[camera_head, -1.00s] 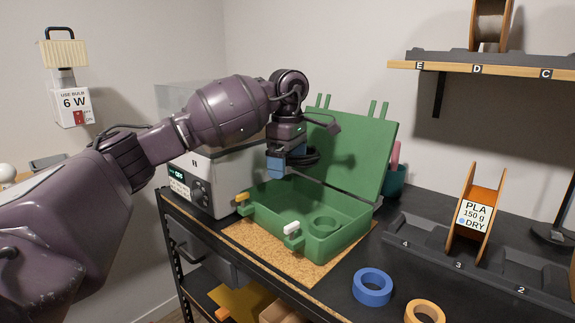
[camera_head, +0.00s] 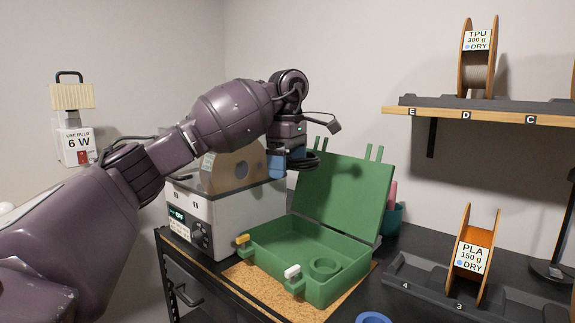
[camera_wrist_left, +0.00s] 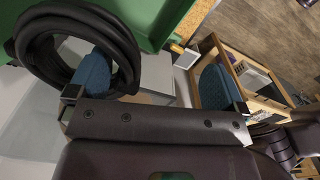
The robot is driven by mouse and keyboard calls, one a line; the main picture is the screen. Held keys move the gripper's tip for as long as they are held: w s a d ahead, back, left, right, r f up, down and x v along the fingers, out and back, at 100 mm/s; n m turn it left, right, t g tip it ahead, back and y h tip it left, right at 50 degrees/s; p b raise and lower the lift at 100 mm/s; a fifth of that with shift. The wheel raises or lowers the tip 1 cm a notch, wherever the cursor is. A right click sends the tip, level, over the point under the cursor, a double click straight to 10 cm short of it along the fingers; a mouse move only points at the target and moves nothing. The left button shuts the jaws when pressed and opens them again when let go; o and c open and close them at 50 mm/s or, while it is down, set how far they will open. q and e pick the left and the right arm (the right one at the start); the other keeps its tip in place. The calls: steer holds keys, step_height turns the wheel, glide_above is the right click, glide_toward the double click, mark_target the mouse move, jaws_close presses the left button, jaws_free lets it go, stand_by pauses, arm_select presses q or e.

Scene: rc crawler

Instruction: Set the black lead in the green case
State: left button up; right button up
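The green case (camera_head: 328,290) stands open on the bench, its lid (camera_head: 345,195) tilted up at the back. Inside is a round green ring-shaped holder (camera_head: 325,266); the rest of the floor looks bare. My left gripper (camera_head: 285,164) is above the case's back left corner, beside the lid. The black lead (camera_head: 303,162) is a coil at its blue fingertips. In the left wrist view the fingers (camera_wrist_left: 153,82) are wide apart, and the coiled lead (camera_wrist_left: 130,55) loops around one finger only. My right gripper is not in view.
A white dryer (camera_head: 225,218) with a clear cover and a spool inside stands left of the case. A cork mat (camera_head: 250,286) lies under the case.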

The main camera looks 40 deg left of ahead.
arm_select(q)
steer(key=c, duration=1.7)
